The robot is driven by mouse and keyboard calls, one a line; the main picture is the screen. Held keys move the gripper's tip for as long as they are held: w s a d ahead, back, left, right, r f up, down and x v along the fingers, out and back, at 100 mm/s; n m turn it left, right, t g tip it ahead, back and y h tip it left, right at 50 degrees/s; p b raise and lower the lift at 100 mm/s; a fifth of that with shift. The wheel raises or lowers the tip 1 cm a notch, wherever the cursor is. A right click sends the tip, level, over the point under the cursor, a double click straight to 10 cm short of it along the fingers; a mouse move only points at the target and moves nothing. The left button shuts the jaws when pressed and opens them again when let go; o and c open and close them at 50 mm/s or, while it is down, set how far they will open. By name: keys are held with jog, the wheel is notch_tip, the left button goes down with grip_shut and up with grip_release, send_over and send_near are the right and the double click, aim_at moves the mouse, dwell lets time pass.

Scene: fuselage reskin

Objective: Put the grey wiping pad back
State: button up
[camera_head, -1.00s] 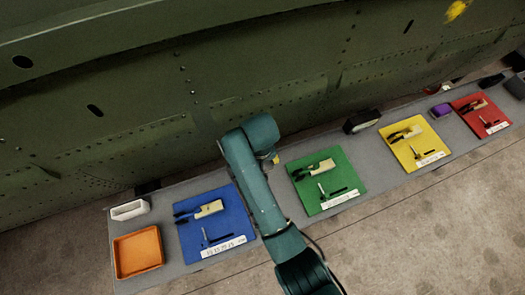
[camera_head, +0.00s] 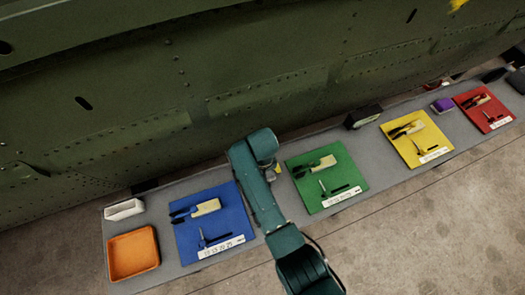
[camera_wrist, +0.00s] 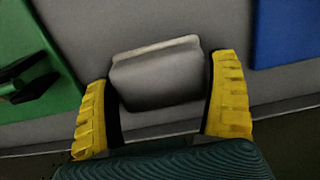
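The grey wiping pad (camera_wrist: 158,75) is a grey block with a paler far edge in the wrist view. It sits between the two yellow fingers of my gripper (camera_wrist: 163,82), whose dark inner faces lie against its sides. The gripper appears shut on it. The pad is over the bare grey tabletop between the green mat and the blue mat; whether it touches the top I cannot tell. In the head view my gripper (camera_head: 272,170) is at the strip between these mats, mostly hidden by my arm, and the pad cannot be made out.
The blue mat (camera_head: 229,222) and green mat (camera_head: 312,189) flank my arm, each with tools. An orange tray (camera_head: 133,254) and white container (camera_head: 124,209) stand at left. A black box (camera_head: 363,117), yellow mat (camera_head: 430,151) and red mat (camera_head: 498,120) are at right. The green fuselage (camera_head: 230,60) rises behind.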

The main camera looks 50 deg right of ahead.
jog(key=shift+o, duration=0.4)
notch_tip(320, 180, up, 12)
jog(key=p, duration=0.2)
jog(key=w+a+r+n+t+h, duration=0.25)
jog(key=w+r+t, duration=0.35)
jog(key=w+r, duration=0.4)
jog(key=w+a+r+t, duration=0.2)
jog(key=a+r+t, duration=0.1)
jog(key=r, duration=0.4)
jog(key=w+a+r+t, duration=0.2)
jog(key=a+r+t, duration=0.2)
jog(key=r, duration=0.4)
jog(key=s+a+r+n+t, duration=0.1)
jog(key=s+a+r+t, duration=0.1)
jog(key=r, duration=0.5)
jog(key=s+a+r+n+t+y, duration=0.1)
jog(key=s+a+r+t, duration=0.2)
jog(key=r, duration=0.4)
jog(key=s+a+r+n+t+y, duration=0.1)
jog(key=s+a+r+t, duration=0.2)
jog(key=r, duration=0.4)
jog(key=s+t, duration=0.1)
jog(key=s, duration=0.1)
jog(key=shift+s+a+r, duration=0.15)
jog(key=shift+s+a, duration=0.1)
jog(key=shift+s, duration=0.05)
notch_tip(320, 180, up, 20)
jog(key=p, duration=1.9)
jog(key=shift+p, duration=0.3)
